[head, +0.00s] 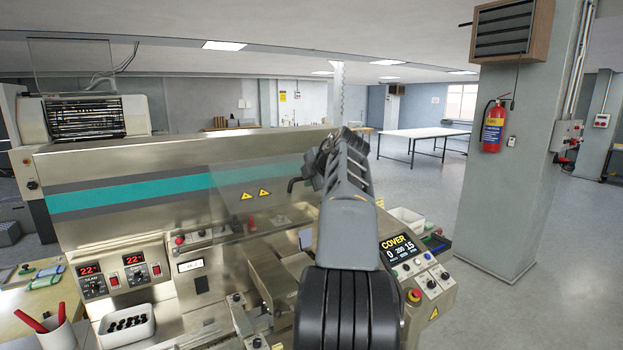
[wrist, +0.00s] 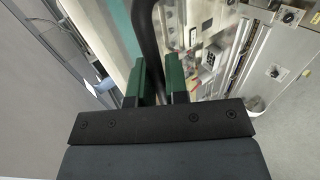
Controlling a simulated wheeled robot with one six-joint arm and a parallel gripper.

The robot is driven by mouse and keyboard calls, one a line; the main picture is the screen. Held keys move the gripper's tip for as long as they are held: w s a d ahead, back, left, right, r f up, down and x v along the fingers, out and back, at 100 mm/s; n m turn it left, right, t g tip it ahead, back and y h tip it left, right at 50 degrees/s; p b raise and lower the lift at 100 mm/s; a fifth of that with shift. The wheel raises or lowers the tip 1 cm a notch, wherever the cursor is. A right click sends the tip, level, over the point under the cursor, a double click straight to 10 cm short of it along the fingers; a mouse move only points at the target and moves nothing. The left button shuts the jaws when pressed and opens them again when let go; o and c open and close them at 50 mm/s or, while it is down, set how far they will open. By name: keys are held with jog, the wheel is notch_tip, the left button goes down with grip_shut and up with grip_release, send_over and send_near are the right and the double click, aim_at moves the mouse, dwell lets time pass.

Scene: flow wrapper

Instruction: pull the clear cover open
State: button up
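The clear cover (head: 235,205) is a see-through panel over the middle of the steel machine, with two yellow warning triangles showing near it in the head view. A black bent handle (head: 294,184) shows at its right side. My gripper (head: 322,165) is at this handle, with my arm hiding much of the area. In the wrist view, the black handle (wrist: 148,35) runs between the green fingers of my gripper (wrist: 158,82) and seems to fill the gap, so it looks shut on the handle. The cover's right edge is hidden.
A control panel (head: 402,247) reading "COVER" and a red stop button (head: 414,295) lie right of my arm. A white bin (head: 127,325) and a cup with red tools (head: 52,332) stand front left. A pillar (head: 519,170) stands right; the floor before it is clear.

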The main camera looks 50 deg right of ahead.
jog(key=o, duration=0.4)
jog(key=v, duration=1.3)
jog(key=shift+s+a+r+b, duration=0.2)
jog(key=shift+r+b, duration=0.1)
jog(key=shift+b, duration=0.1)
jog(key=shift+d, duration=0.1)
